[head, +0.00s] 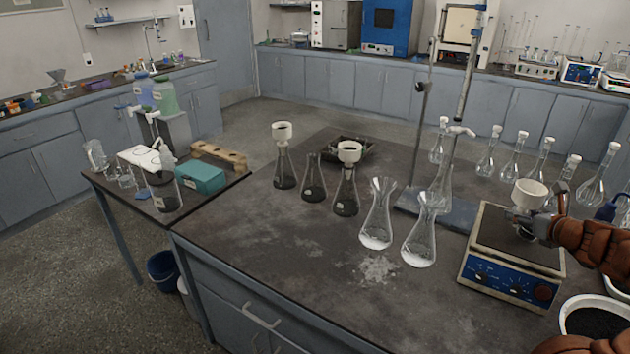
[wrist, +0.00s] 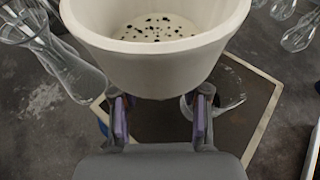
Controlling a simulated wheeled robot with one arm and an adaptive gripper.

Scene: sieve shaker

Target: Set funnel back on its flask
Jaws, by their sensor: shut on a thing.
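A white funnel (head: 529,194) with a wide bowl is held upright in my gripper (head: 537,228) over the hotplate at the right of the bench. In the wrist view the bowl (wrist: 155,70) fills the top, with dark specks on its inner floor. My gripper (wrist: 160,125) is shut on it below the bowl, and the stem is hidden. Three dark flasks stand mid-bench. The left one (head: 285,170) and the right one (head: 346,195) each carry a white funnel. The middle flask (head: 314,183) has an open top.
The hotplate (head: 512,262) has a blue front with knobs. Two clear flasks (head: 376,225) (head: 420,240) with white contents and a retort stand (head: 422,130) stand between it and the dark flasks. Several volumetric flasks (head: 515,160) line the back right.

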